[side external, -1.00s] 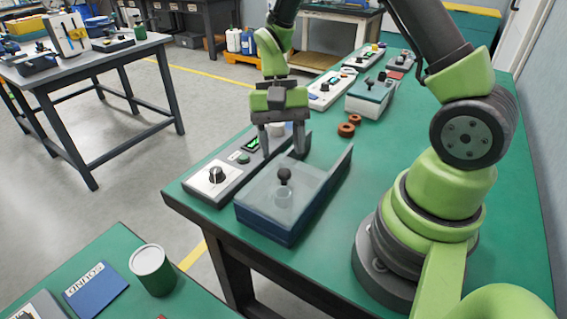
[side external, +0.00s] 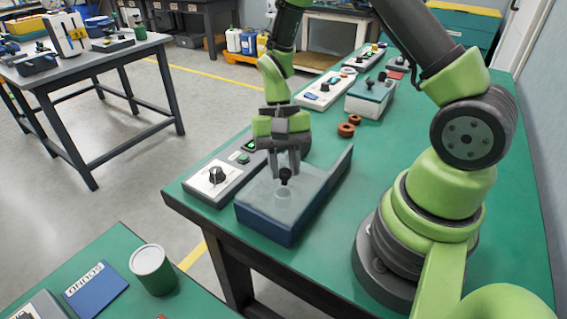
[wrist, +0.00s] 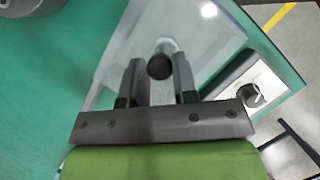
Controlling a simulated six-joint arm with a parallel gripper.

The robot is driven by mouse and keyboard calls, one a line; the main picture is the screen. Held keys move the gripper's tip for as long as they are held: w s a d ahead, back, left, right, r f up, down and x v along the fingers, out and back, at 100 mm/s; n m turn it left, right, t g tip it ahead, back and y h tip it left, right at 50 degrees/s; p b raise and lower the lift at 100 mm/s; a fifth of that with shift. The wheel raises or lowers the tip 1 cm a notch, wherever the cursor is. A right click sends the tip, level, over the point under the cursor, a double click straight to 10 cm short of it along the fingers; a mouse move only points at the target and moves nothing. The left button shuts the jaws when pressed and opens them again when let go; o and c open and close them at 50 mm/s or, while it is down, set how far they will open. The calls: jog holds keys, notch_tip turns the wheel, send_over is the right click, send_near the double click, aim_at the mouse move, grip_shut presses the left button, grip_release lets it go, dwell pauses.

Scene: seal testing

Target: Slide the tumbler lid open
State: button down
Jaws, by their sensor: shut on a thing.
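The tumbler is a dark blue box (side external: 268,222) on the green bench, in the middle of the side view. Its translucent grey lid (side external: 262,190) lies over the box and also fills the upper middle of the wrist view (wrist: 205,45). A dark round knob (side external: 285,175) stands on the lid; it shows between my fingers in the wrist view (wrist: 159,66). My gripper (side external: 286,170) points down over the lid and is shut on the knob, one finger on each side. A pale round shape shows below the knob through the lid. The lid's far end is partly hidden by my gripper.
A control box (side external: 218,180) with a black dial stands close along the tumbler's left side. Two brown rings (side external: 346,130) lie behind it to the right. The bench to the tumbler's right is clear.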

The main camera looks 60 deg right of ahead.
jog(key=d, duration=1.3)
jog(key=c, duration=0.9)
grip_release()
jog(key=v, duration=1)
jog(key=shift+r, duration=0.1)
